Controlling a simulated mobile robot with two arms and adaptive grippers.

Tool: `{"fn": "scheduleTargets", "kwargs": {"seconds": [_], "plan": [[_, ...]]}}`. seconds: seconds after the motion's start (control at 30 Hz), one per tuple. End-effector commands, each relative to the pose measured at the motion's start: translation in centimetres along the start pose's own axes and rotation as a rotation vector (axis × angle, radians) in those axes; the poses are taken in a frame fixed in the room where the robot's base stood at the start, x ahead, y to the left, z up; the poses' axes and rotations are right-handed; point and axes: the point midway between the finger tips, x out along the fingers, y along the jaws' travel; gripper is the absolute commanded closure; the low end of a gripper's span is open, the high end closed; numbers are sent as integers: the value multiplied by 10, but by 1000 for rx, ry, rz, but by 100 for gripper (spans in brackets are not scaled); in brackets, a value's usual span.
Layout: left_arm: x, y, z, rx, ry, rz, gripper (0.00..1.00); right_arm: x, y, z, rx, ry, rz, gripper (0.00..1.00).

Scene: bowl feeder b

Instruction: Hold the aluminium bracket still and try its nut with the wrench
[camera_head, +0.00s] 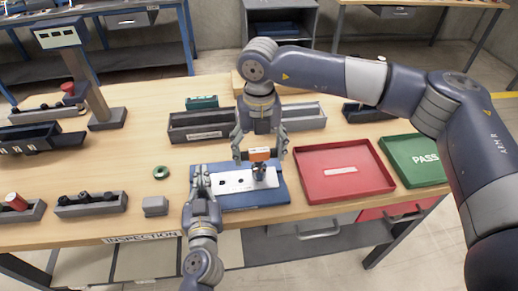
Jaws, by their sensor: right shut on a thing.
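The aluminium bracket (232,183) is a pale, flat plate with holes, lying on a blue fixture (245,202) near the table's front edge. My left gripper (201,172) comes in from the front, its fingertips at the bracket's left end. Whether its fingers are closed on the bracket or only touch it is too small to tell. My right gripper (262,156) points down over the bracket's right part, shut on an orange-and-dark tool that I take for the wrench (259,155). The tool's dark lower end is at the bracket's right part; the nut there is hidden or too small to make out.
A red tray (314,185) and a green tray marked PASS (418,178) stand to the right. Grey bins (200,136) stand behind the fixture.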

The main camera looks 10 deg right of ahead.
Motion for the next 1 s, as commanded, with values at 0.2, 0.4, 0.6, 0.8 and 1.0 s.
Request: {"fn": "scheduleTargets", "kwargs": {"seconds": [0.2,0.4,0.6,0.8,1.0], "plan": [[0,0,0,0,0,0,100,3,0,0,0,0,0,64],[0,0,0,0,0,0,100,6,0,0,0,0,0,64],[0,0,0,0,0,0,100,9,0,0,0,0,0,64],[0,0,0,0,0,0,100,12,0,0,0,0,0,64],[0,0,0,0,0,0,100,15,0,0,0,0,1,64]]}}
